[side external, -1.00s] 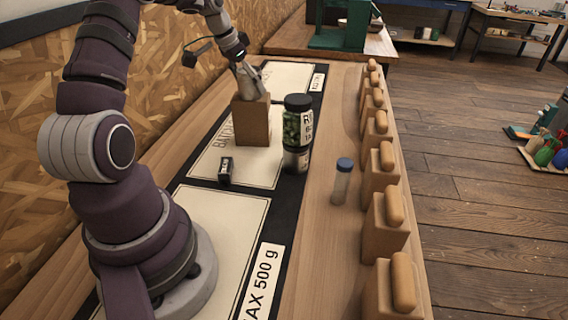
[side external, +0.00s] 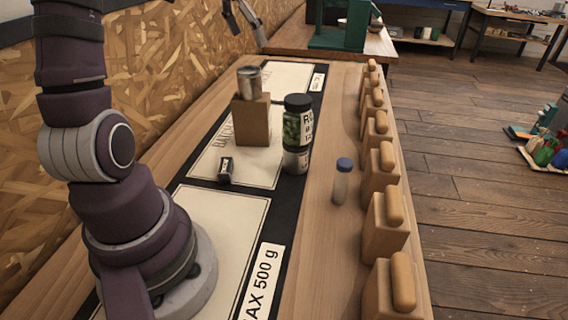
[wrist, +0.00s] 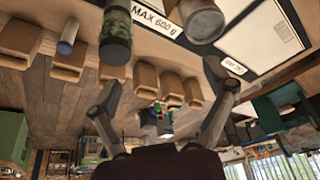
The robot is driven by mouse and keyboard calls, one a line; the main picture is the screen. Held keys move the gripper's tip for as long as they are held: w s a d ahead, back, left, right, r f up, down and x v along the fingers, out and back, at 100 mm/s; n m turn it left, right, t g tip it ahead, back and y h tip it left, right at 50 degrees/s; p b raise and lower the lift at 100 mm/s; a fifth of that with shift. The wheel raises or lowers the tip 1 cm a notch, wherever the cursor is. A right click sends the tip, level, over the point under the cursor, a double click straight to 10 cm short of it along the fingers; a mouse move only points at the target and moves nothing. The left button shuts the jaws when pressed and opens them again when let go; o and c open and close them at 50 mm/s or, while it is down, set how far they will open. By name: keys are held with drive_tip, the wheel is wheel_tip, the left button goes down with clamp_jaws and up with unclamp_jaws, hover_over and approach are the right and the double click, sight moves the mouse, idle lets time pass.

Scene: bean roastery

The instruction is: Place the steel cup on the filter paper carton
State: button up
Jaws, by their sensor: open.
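The steel cup (side external: 249,81) stands upright on top of the brown filter paper carton (side external: 251,122), with nothing holding it. The carton stands on a pale panel of the bench mat. My gripper (side external: 248,36) is above and beyond the cup, apart from it, and partly cut off by the top edge. In the wrist view my gripper (wrist: 165,98) has its two fingers spread wide with nothing between them. The cup also shows at the top of the wrist view (wrist: 203,20), outside the fingers. I cannot make out the carton there.
A dark-lidded jar of green contents (side external: 298,122) stands right of the carton, with a silvery can-like part (side external: 296,160) at its bottom. A small black block (side external: 226,170) and a blue-capped vial (side external: 342,181) stand nearer. Several wooden blocks (side external: 385,225) line the right edge.

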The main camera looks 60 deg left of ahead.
drive_tip(key=s+d, duration=0.2)
drive_tip(key=d, duration=0.9)
drive_tip(key=s+d+f+t, duration=0.1)
drive_tip(key=s+d+f, duration=0.3)
drive_tip(key=s+d, duration=0.2)
drive_tip(key=shift+s+d+f+m+h, duration=0.3)
drive_tip(key=shift+s+m, duration=0.1)
drive_tip(key=shift+s, duration=0.45)
